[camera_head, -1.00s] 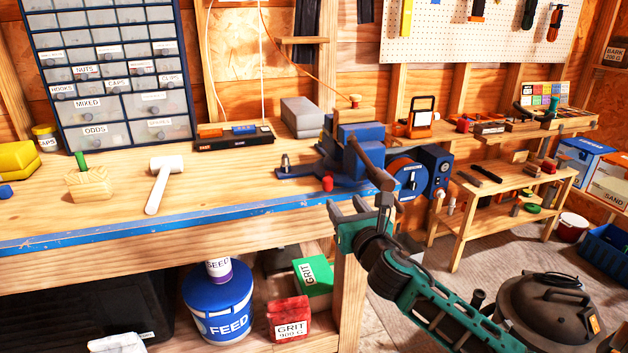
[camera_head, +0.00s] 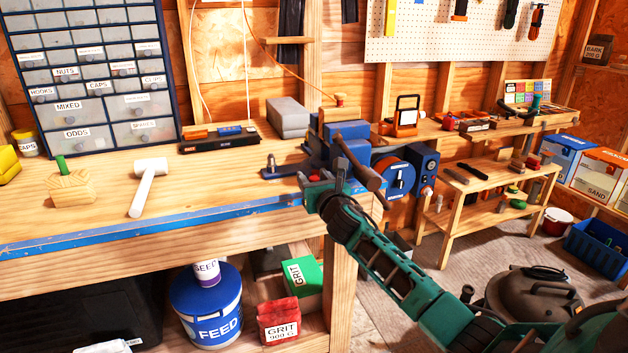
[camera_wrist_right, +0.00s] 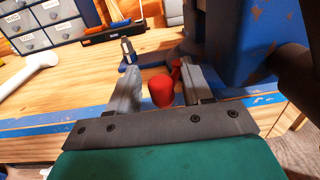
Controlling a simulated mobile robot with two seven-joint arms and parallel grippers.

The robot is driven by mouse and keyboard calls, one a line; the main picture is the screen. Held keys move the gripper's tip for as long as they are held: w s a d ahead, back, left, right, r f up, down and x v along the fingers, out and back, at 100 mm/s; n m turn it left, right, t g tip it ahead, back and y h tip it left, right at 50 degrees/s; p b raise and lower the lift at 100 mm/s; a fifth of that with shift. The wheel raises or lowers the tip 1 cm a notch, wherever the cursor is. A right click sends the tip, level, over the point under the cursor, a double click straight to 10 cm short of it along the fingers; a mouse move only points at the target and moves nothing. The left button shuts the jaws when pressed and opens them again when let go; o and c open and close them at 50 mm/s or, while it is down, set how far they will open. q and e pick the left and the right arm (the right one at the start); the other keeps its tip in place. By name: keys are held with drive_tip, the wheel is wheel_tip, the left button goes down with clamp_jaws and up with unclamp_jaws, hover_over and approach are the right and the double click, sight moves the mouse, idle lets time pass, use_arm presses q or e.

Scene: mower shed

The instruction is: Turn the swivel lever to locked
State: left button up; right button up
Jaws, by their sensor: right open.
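The swivel lever is at the base of the blue vise (camera_head: 345,132) on the bench corner. Its red knob (camera_wrist_right: 161,91) shows between my right fingers in the right wrist view. A smaller red part (camera_wrist_right: 176,69) shows just behind it, beside the right finger. My right gripper (camera_head: 319,181) is open at the bench's front edge, in front of the vise base. Its two fingers (camera_wrist_right: 157,88) stand either side of the knob, with a visible gap to the left finger. I cannot tell if the right finger touches. In the head view the gripper mostly hides the lever. My left gripper is out of view.
The vise's brown handle (camera_head: 358,165) hangs close above my right gripper. A metal bolt-like piece (camera_head: 270,163) stands left of the vise. A white mallet (camera_head: 147,186) and a wooden block (camera_head: 70,188) lie further left. The bench between is clear.

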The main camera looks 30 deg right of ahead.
clamp_jaws()
idle(0.5)
